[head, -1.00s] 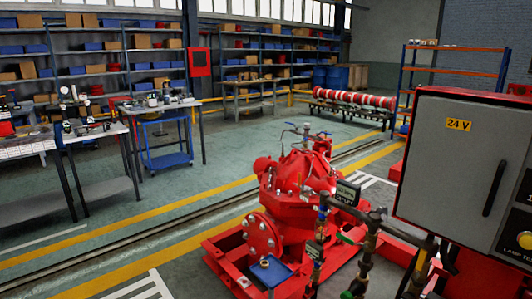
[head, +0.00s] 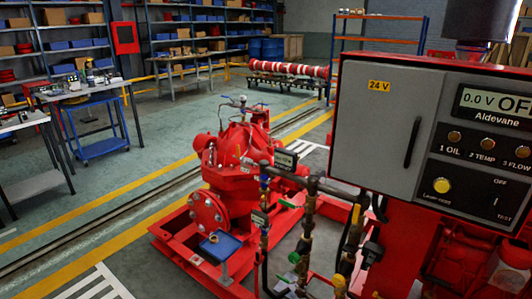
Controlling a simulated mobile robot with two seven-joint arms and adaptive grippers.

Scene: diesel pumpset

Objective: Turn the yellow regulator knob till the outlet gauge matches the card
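A small yellow part (head: 339,283), possibly the regulator knob, sits low on the pipework in front of the control cabinet, near the bottom edge. A small display (head: 285,160) is mounted at the top of the pipework, and a second one (head: 259,219) sits lower on the left pipe. Their readings are too small to tell. I cannot make out a card for certain. Neither of my grippers is in view.
A grey control cabinet (head: 385,130) with a red frame fills the right side; its display (head: 490,103) reads 0.0 V OFF. A red pump (head: 240,160) stands left of the pipework, with a blue tray (head: 220,244) in front.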

